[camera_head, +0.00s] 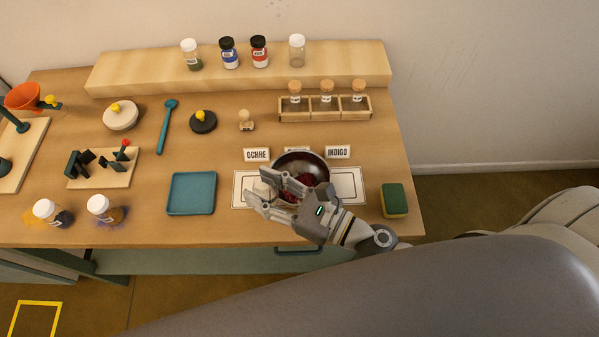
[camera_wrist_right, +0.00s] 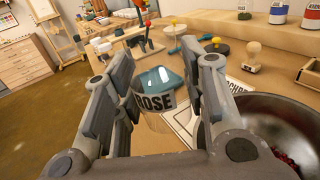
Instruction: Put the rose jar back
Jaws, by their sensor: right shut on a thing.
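In the head view the gripper (camera_head: 265,192) is over the mat, just left of a dark bowl (camera_head: 301,164) holding dark red matter. The jar there is mostly hidden by the fingers. The raised wooden shelf (camera_head: 130,72) at the back holds a green jar (camera_head: 191,55), a blue jar (camera_head: 229,54), a red jar (camera_head: 259,53) and a clear jar (camera_head: 297,52). My left gripper is not in view.
A rack (camera_head: 325,114) of corked vials stands behind the OCHRE (camera_head: 256,154) and INDIGO (camera_head: 338,152) cards. A teal tray (camera_head: 191,194) lies left of the mat (camera_head: 349,187), a sponge (camera_head: 394,201) right. The shelf has free room at both ends.

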